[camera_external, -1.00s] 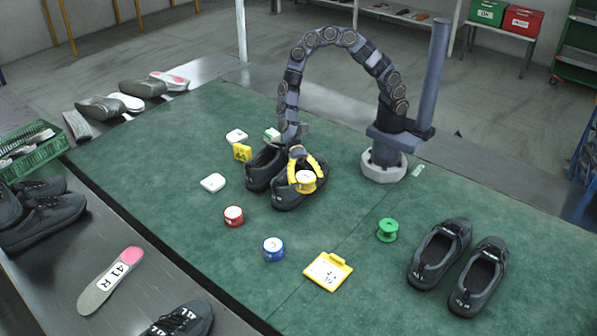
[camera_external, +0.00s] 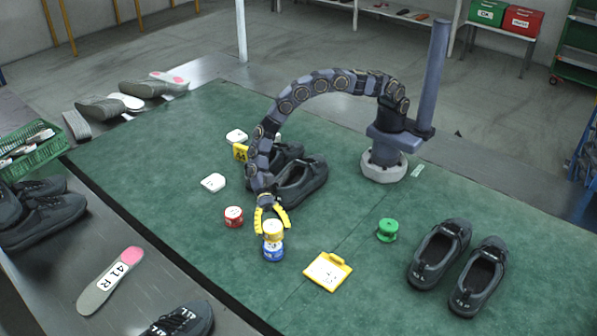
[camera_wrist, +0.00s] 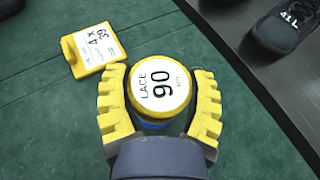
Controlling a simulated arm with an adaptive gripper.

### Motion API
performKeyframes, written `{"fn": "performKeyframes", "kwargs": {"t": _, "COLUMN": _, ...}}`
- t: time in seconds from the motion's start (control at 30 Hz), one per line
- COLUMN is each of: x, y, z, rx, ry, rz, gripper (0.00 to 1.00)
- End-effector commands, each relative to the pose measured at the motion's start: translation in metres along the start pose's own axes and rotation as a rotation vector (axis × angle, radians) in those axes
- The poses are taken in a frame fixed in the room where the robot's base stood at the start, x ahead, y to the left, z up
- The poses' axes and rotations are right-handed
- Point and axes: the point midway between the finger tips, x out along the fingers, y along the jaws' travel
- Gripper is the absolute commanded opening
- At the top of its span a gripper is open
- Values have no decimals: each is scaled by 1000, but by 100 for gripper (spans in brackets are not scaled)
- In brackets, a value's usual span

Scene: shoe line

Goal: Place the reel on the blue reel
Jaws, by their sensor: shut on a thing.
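A yellow reel with a white top label (camera_external: 273,229) is between the yellow fingers of my gripper (camera_external: 271,222). In the wrist view the yellow reel (camera_wrist: 160,88) reads "LACE 90", with my gripper's fingers (camera_wrist: 160,105) around both sides. The blue reel (camera_external: 273,252) stands on the green mat directly under the yellow reel. In the wrist view only a sliver of blue (camera_wrist: 153,126) shows below the yellow reel's edge. The two look stacked or nearly touching; I cannot tell whether there is a small gap.
A red reel (camera_external: 234,216) stands to the left, and a green reel (camera_external: 388,230) to the right. A yellow tag card (camera_external: 327,271) lies close by on the right. A pair of dark shoes (camera_external: 301,183) sits behind my gripper. The front of the mat (camera_external: 225,275) is clear.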

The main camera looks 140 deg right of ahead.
Motion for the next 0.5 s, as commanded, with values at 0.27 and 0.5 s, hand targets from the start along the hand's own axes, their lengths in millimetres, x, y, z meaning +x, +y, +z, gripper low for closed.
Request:
{"fn": "performKeyframes", "kwargs": {"t": 0.27, "x": 14, "y": -1, "z": -29, "rx": 2, "ry": 0, "rz": 4, "gripper": 27}}
{"fn": "performKeyframes", "kwargs": {"t": 0.5, "x": 14, "y": -2, "z": -30, "rx": -1, "ry": -2, "rz": 2, "gripper": 27}}
